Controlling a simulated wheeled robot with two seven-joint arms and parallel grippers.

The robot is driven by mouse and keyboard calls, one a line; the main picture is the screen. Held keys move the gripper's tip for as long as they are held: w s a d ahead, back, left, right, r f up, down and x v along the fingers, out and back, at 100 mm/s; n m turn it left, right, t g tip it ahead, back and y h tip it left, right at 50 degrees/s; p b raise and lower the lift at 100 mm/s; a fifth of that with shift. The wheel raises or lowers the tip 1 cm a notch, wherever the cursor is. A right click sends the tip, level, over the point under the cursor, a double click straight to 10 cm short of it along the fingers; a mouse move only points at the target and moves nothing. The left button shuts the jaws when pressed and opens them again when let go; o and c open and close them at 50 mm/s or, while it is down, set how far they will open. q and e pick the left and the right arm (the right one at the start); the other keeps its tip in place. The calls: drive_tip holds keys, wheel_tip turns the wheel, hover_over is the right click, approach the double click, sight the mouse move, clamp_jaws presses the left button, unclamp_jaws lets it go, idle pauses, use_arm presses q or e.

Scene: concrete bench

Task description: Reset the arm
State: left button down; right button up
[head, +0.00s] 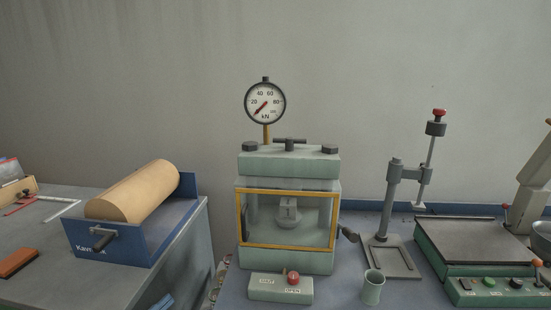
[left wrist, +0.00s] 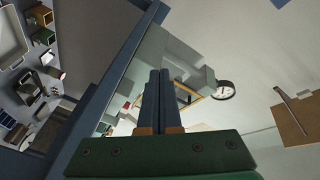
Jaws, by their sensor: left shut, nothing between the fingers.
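My left gripper (left wrist: 160,74) shows in the left wrist view. Its two dark fingers lie side by side, touching, with nothing between them. They rise from a green palm bar with small orange-brown pads at the finger bases. The fingers stand in front of the bench machines and cover part of them. I cannot make out either gripper in the head view, and my right gripper is in neither view.
A press (head: 289,162) with a dial gauge (head: 265,103) stands mid-bench; the gauge also shows in the left wrist view (left wrist: 222,90). A drop stand (head: 395,174), a grey cup (head: 372,288) and a green machine (head: 470,262) are right. A paper roll (head: 135,190) sits left.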

use_arm(q)
drive_tip(key=s+f+n+g+y+p, duration=0.1)
drive_tip(key=s+f+n+g+y, duration=0.15)
drive_tip(key=s+f, duration=0.4)
drive_tip(key=s+a+f+n+g+y+p, duration=0.1)
drive_tip(key=s+f+n+g+y, duration=0.2)
drive_tip(key=f, duration=0.7)
drive_tip(key=s+f+n+g+y, duration=0.15)
drive_tip(key=s+f+n, duration=0.25)
drive_tip(key=f, duration=0.4)
drive_tip(key=s+d+f+n+g+p, duration=0.1)
drive_tip(key=s+d+f+g, duration=0.3)
drive_tip(key=s, duration=0.9)
drive_tip(key=s+d+f+n+g+y, duration=0.1)
drive_tip(key=s+d+f+n+g, duration=0.2)
drive_tip(key=s, duration=1.1)
wheel_tip(320, 180, down, 3)
drive_tip(key=shift+d+f+g+p, duration=0.1)
drive_tip(key=shift+d+g+p, duration=0.3)
drive_tip(key=shift+g, duration=0.2)
